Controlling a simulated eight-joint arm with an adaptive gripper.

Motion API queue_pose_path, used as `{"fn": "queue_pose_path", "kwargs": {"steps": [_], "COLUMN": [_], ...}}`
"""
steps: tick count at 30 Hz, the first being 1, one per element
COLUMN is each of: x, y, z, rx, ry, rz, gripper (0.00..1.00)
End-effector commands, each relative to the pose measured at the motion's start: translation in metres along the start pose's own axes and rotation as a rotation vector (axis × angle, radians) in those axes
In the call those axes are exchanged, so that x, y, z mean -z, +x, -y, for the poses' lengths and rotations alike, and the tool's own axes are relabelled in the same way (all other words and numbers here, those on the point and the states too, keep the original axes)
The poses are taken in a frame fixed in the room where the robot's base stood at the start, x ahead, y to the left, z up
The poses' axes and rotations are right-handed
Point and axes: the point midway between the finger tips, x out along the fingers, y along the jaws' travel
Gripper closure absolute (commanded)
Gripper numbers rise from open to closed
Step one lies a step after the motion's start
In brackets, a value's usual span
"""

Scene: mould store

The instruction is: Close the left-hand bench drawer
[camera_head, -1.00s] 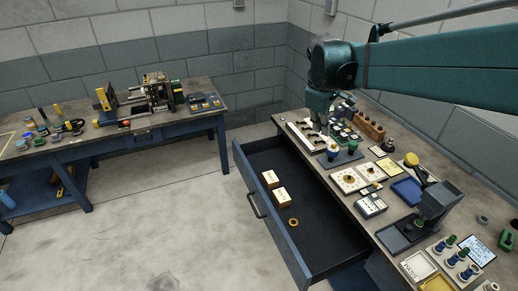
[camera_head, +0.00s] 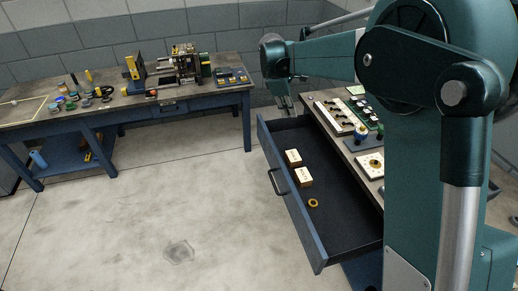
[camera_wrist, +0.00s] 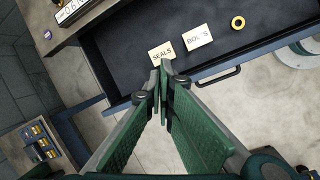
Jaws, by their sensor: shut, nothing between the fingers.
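The open drawer, with a blue front (camera_head: 290,195) and a dark handle (camera_head: 277,182), sticks out from the right bench in the head view. Its dark inside also shows in the wrist view (camera_wrist: 130,45), with the handle (camera_wrist: 220,76). In it lie a pale SEALS block (camera_wrist: 160,51), a pale BOLTS block (camera_wrist: 198,36) and a yellow ring (camera_wrist: 238,22). My gripper (camera_head: 287,108) is at the drawer's far end in the head view. In the wrist view my gripper (camera_wrist: 165,66) is shut and empty, its tips overlapping the drawer front's line; contact cannot be told.
The right bench (camera_head: 318,97) carries trays and small parts; my arm hides much of it. The left bench (camera_head: 110,112) holds a machine (camera_head: 180,66) and jars. Bare concrete floor (camera_head: 165,190) lies before the drawer.

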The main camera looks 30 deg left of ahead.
Motion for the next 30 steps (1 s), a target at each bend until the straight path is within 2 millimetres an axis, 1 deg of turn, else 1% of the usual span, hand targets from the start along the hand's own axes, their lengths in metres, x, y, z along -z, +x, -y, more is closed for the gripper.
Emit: {"fn": "queue_pose_path", "kwargs": {"steps": [1,10,18,21,25,27,30], "x": [0.017,0.101,0.177,0.202,0.225,0.233,0.24], "y": [0.01,0.054,0.095,0.109,0.123,0.127,0.131], "z": [-0.003,-0.008,-0.002,0.002,0.006,0.009,0.01], "rx": [0.003,0.022,0.039,0.045,0.05,0.053,0.055], "ry": [-0.029,-0.203,-0.357,-0.407,-0.456,-0.474,-0.488], "rz": [0.005,0.037,0.067,0.076,0.087,0.09,0.093], "gripper": [1.0,1.0,1.0,1.0,1.0,1.0,1.0]}}
